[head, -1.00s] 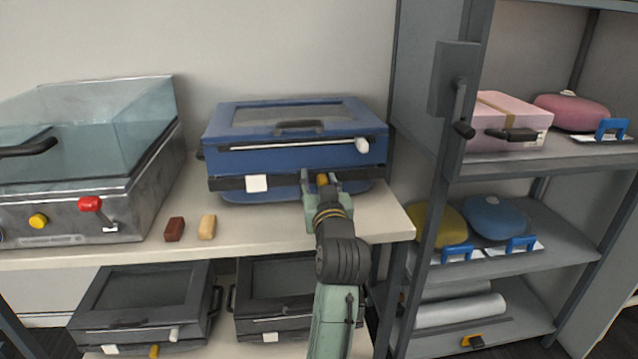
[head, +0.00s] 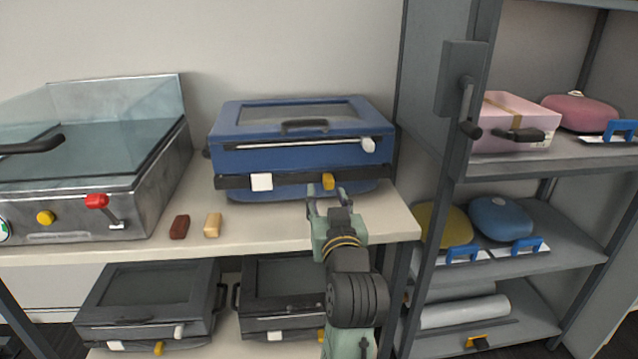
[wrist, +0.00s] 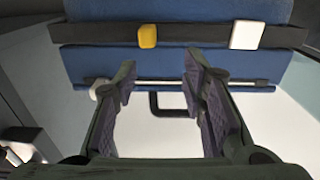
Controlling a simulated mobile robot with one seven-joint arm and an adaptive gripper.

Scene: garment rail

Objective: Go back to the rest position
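My gripper (head: 328,197) is open and empty, just in front of the blue box-shaped machine on the counter. In the wrist view my gripper (wrist: 160,85) shows its two fingers wide apart with nothing between them. The blue machine (head: 255,158) has a dark front band with a white square (head: 261,182) and a yellow knob (head: 328,181). The yellow knob also shows in the wrist view (wrist: 147,36), beyond the fingers and apart from them. The machine's lid is down, with a dark handle (head: 304,125) on top.
A glass-lidded metal appliance (head: 90,165) stands at left. A brown block (head: 179,227) and a tan block (head: 212,225) lie on the counter (head: 265,230). Dark machines (head: 145,295) sit below. A grey shelf rack (head: 560,165) with an upright dark handle (head: 467,105) stands close at right.

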